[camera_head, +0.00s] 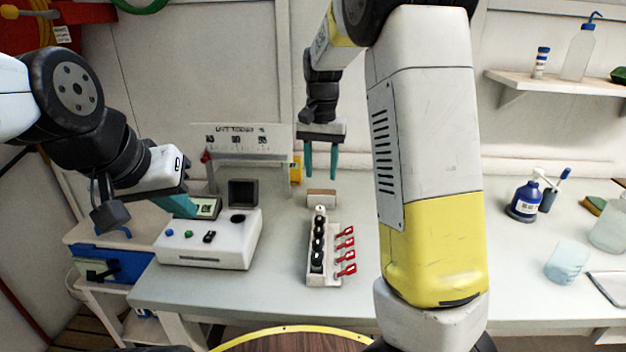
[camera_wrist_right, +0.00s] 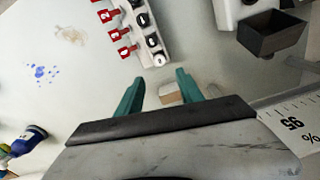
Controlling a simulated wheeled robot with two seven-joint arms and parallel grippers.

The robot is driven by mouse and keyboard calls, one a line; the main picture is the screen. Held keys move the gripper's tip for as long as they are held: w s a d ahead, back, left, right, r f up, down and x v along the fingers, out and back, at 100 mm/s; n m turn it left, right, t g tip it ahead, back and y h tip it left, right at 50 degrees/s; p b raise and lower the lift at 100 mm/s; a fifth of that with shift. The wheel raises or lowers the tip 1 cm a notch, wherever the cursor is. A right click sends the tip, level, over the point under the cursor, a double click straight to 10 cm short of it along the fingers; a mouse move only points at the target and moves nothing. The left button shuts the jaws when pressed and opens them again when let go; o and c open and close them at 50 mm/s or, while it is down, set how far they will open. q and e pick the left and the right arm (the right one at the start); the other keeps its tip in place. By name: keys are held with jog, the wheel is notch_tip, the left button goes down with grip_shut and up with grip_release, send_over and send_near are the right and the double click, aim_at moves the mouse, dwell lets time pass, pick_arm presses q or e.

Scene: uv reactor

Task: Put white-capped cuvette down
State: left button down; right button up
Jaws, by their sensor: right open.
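The cuvette rack (camera_head: 321,277) is a narrow white block on the bench with a row of mostly dark-capped cuvettes (camera_head: 318,244). The white-capped cuvette (camera_head: 320,210) appears to stand in the rack's far end slot; in the right wrist view its pale top (camera_wrist_right: 158,59) is at the rack end nearest my fingers. My right gripper (camera_head: 321,174) points down, open and empty, above and behind that rack end, apart from the cuvette. My left gripper (camera_head: 178,206) is over the white instrument box (camera_head: 208,245); its fingers are partly hidden and their gap does not show.
Red tags (camera_head: 346,255) stick out from the rack's right side. A small tan block (camera_head: 321,197) lies behind the rack. A dark open holder (camera_head: 242,193) and a scale panel (camera_head: 240,140) stand to the left. Bottles (camera_head: 525,200) and a beaker (camera_head: 567,261) stand at right.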

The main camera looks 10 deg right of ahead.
jog(key=s+d+r+n+t+y, duration=0.1)
jog(key=s+r+n+t, duration=0.1)
jog(key=s, duration=1)
jog(key=s+d+r+n+t+y, duration=0.1)
jog(key=s+r+t, duration=0.3)
jog(key=s, duration=0.8)
jog(key=shift+s+d+r+n, duration=0.15)
jog(key=shift+d+r+n, duration=0.15)
jog(key=shift+r+n, duration=0.6)
